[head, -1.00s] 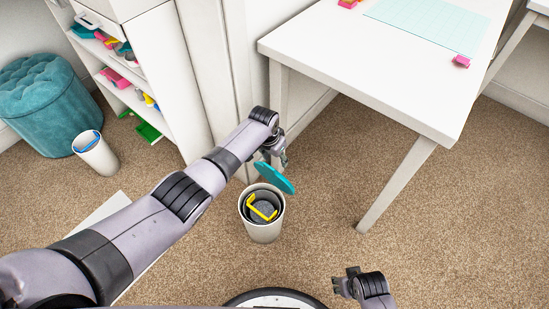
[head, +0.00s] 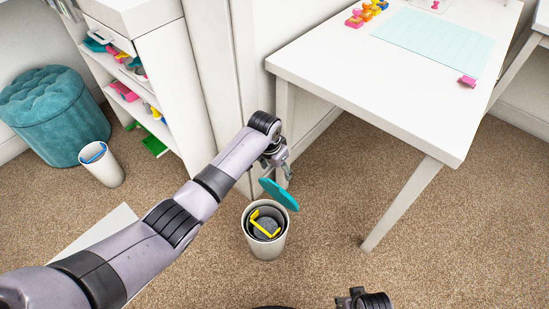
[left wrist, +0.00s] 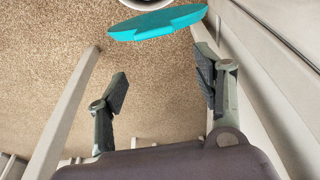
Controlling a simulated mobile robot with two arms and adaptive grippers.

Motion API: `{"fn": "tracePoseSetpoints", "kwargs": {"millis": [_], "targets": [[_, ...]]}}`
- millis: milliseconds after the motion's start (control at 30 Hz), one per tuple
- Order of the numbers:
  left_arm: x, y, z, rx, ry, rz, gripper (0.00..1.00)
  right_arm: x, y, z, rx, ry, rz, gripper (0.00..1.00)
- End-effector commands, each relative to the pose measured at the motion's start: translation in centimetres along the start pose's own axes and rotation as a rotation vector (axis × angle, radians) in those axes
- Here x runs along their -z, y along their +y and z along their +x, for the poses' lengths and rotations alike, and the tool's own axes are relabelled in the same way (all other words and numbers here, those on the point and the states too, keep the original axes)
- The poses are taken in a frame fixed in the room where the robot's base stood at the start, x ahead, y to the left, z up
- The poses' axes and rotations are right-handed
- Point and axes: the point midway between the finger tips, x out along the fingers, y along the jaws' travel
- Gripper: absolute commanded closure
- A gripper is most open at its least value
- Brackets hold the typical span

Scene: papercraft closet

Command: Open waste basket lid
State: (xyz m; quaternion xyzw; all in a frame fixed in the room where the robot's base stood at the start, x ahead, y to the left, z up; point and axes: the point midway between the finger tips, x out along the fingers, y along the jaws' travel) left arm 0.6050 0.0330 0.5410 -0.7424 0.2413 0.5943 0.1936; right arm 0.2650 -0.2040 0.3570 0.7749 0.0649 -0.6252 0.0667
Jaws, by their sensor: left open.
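The waste basket (head: 265,243) is a white cylinder on the carpet, with a grey inside and a yellow bracket-shaped piece (head: 263,224) showing in it. Its teal round lid (head: 280,195) stands tilted up at the far side of the rim, so the basket's mouth is uncovered. The lid also shows in the left wrist view (left wrist: 158,22), ahead of the fingers. My left gripper (head: 284,172) is just behind and above the lid; its fingers (left wrist: 165,88) are spread with nothing between them. My right gripper (head: 350,298) shows only partly at the bottom edge; its fingers are unclear.
A white table (head: 400,110) stands right of the basket, its front leg (head: 402,205) close by. A white shelf unit (head: 165,70) is at left. A second white bin (head: 101,165) and a teal ottoman (head: 52,115) stand further left. Carpet right of the basket is clear.

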Motion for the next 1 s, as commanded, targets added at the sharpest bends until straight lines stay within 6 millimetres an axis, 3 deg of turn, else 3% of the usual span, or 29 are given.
{"fn": "tracePoseSetpoints", "kwargs": {"millis": [300, 500, 733, 833, 933, 1000], "targets": [[0.1, 0.0, -5.2, -0.001, 0.004, 0.000, 0.38, -0.1, 0.0, 0.0, 0.000, -0.001, 0.000, 0.60], [0.1, 0.0, -6.2, -0.001, 0.002, 0.000, 0.38, -0.1, 0.0, 0.0, 0.000, -0.001, 0.000, 0.60], [0.1, 0.0, -6.3, -0.001, 0.001, 0.000, 0.38, -0.1, 0.0, 0.0, 0.000, -0.001, 0.000, 0.60], [-0.2, 0.1, -5.9, -0.004, 0.001, -0.005, 0.45, -0.1, 0.0, 0.0, 0.000, -0.001, 0.000, 0.60], [-1.9, 0.6, -4.0, -0.018, 0.004, -0.029, 0.52, -0.1, 0.0, 0.0, 0.000, -0.001, 0.000, 0.60], [-4.2, 1.2, -1.8, -0.032, 0.008, -0.064, 0.56, -0.1, 0.0, 0.0, 0.000, -0.001, 0.000, 0.60]]}}
